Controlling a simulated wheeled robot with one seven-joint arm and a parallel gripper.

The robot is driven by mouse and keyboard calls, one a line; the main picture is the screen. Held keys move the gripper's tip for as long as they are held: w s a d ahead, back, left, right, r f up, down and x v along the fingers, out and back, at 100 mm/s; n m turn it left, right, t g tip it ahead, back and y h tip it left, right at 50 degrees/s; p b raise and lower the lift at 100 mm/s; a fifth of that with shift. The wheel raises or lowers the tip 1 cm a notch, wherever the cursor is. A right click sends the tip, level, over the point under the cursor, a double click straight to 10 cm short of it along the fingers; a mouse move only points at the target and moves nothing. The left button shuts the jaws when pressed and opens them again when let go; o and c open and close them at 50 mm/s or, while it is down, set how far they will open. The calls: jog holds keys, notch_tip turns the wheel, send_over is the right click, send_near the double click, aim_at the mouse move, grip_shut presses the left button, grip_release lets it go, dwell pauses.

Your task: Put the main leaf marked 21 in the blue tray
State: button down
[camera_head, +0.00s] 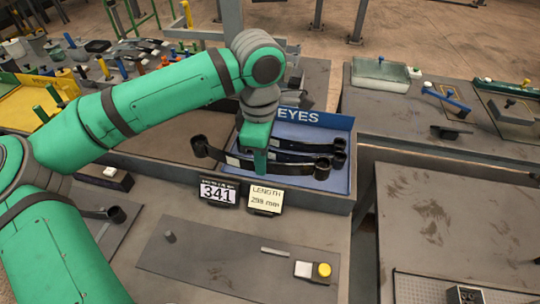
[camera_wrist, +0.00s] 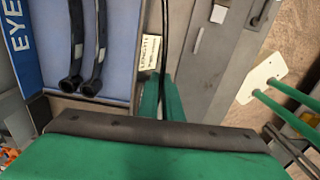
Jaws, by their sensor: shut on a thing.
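My gripper (camera_head: 257,160) is over the front left part of the blue tray (camera_head: 345,172), marked EYES. It is shut on a dark leaf (camera_head: 222,156) with a rolled eye at each end, held lengthwise across the tray. In the wrist view the held leaf shows edge-on as a thin dark strip (camera_wrist: 165,40) between my green fingers (camera_wrist: 162,85). Two other dark leaves (camera_wrist: 87,45) lie side by side in the tray, also seen behind the held one in the head view (camera_head: 300,146). I cannot read a 21 on any leaf.
A 341 card (camera_head: 218,193) and a LENGTH card (camera_head: 265,199) stand before the tray. A grey mat (camera_head: 200,250) with a yellow button (camera_head: 324,270) lies in front. A yellow tray (camera_head: 35,100) stands at left; a side bench (camera_head: 400,120) with a glass dish (camera_head: 380,72) at right.

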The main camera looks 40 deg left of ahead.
jog(key=w+f, duration=0.2)
jog(key=w, duration=0.1)
jog(key=w+f, duration=0.6)
jog(key=w, duration=0.1)
jog(key=shift+w, duration=0.1)
jog(key=shift+w+f, duration=0.4)
jog(key=shift+f, duration=1.55)
jog(key=shift+f, duration=0.1)
jog(key=c, duration=2)
grip_release()
jog(key=shift+c, duration=0.2)
jog(key=shift+o, duration=0.5)
